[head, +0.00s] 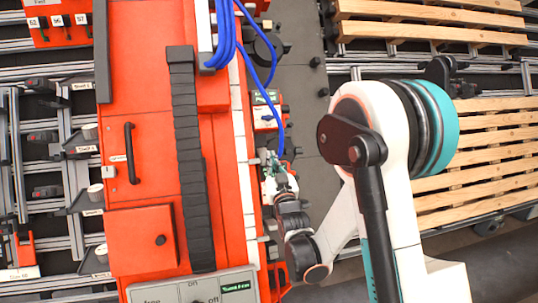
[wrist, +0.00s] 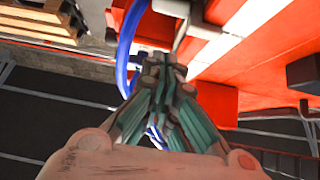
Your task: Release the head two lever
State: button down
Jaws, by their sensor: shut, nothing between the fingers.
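My gripper (head: 271,161) is beside the right side of the orange gantry beam, below a small labelled head unit (head: 266,98). In the wrist view my gripper (wrist: 165,70) has its green-grey fingers together, with nothing seen between them. A thin bent grey rod (wrist: 180,35), possibly the head two lever, hangs from a white block (wrist: 172,7) just beyond the fingertips. I cannot tell whether the fingertips touch it. In the head view my gripper and arm hide that spot, and the label is too small to read surely.
A blue hose (head: 273,100) loops down close to my gripper; it also passes beside the fingers in the wrist view (wrist: 124,55). The orange gantry beam (head: 140,110) fills the left. Wooden pallets (head: 480,150) lie at right. A dark floor strip (head: 305,110) lies between.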

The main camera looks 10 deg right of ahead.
jog(key=v, duration=0.5)
jog(key=shift+s+f, duration=0.3)
jog(key=shift+f, duration=0.05)
jog(key=shift+r, duration=0.15)
jog(key=s+f+g, duration=0.1)
jog(key=s+g, duration=1.3)
jog(key=s, duration=2)
